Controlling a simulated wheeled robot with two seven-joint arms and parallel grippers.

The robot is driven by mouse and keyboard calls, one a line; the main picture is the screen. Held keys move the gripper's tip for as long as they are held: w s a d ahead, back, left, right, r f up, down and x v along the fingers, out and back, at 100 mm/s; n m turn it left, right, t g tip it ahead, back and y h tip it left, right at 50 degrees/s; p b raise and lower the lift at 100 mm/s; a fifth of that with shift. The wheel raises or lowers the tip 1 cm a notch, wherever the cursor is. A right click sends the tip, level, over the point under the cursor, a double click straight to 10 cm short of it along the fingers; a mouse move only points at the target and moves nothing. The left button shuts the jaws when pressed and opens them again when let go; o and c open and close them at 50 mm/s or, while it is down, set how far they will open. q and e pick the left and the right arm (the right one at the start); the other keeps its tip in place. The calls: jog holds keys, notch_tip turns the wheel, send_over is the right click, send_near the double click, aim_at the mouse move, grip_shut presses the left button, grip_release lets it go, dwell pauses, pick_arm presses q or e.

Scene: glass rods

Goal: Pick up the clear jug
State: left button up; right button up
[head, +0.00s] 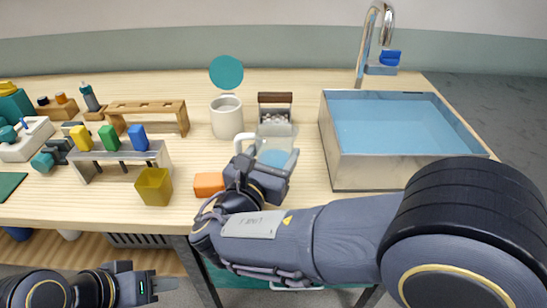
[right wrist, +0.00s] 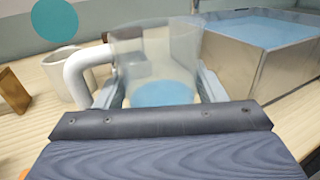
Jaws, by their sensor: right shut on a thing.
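The clear jug (head: 279,145) stands near the middle of the table, in front of a small dark-topped rack. It is see-through, with a white handle on its left and a blue disc showing at its base. In the right wrist view the jug (right wrist: 158,60) is upright between the fingers of my right gripper (right wrist: 160,92), one on each side. My right gripper (head: 266,175) is shut on the jug; in the head view its fingertips are partly hidden by the wrist. My left gripper (head: 150,286) is low at the bottom left, in front of the table, away from the jug.
A metal sink (head: 350,170) with blue water stands right of the jug. A white mug (head: 226,118) is at the left behind it.

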aim_at(274, 144)
jog(key=s+r, duration=0.2)
jog(key=s+r+p, duration=0.1)
jog(key=r, duration=0.2)
jog(key=shift+s+a, duration=0.1)
jog(key=shift+s, duration=0.3)
jog(key=s+r+p, duration=0.1)
jog(key=s+r, duration=0.2)
jog(key=s, duration=0.6)
jog(key=shift+a+r, duration=0.2)
